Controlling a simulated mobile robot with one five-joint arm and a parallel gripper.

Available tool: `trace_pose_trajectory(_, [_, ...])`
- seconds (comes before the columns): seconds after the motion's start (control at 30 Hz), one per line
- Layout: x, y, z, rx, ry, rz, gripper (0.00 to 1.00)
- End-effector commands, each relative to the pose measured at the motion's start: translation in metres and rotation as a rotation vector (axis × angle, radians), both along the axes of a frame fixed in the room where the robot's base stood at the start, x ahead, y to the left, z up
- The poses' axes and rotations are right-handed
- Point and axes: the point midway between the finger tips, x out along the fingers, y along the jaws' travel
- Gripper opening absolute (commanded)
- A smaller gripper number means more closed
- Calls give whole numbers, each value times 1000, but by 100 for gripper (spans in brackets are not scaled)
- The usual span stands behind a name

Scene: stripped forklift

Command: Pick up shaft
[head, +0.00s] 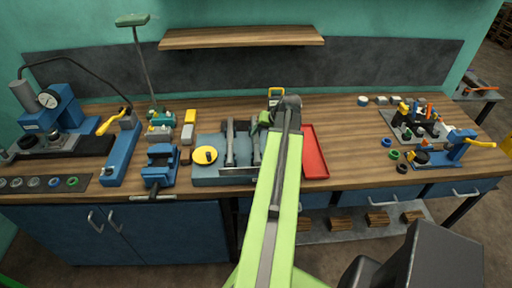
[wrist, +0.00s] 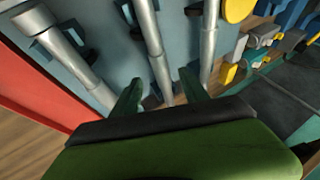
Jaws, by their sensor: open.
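Silver stepped shafts lie side by side on a blue-grey holder (head: 207,171) on the bench. In the head view a left shaft (head: 230,143) and one beside my arm (head: 256,141) show; my arm covers the area to their right. The wrist view shows a left shaft (wrist: 64,48), a middle shaft (wrist: 150,38) and a right shaft (wrist: 209,40). My green gripper (wrist: 160,82) is open and empty, its fingers on either side of the middle shaft's near part. I cannot tell whether they touch it. In the head view my arm hides the fingertips.
A red tray (head: 315,152) lies right of the holder. A yellow round part (head: 205,155) sits at the holder's left. A blue vise (head: 160,167) stands farther left. The bench right of the red tray is clear up to several small rings.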

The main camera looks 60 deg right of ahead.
Motion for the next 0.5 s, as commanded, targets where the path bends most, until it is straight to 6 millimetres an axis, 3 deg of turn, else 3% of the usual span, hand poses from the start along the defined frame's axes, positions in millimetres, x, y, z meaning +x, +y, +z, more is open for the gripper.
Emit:
trace_pose_trajectory(0.17, [3, 0, -4, -1, 0, 1, 52])
trace_pose_trajectory(0.5, [29, -5, -48, 1, 1, 2, 52])
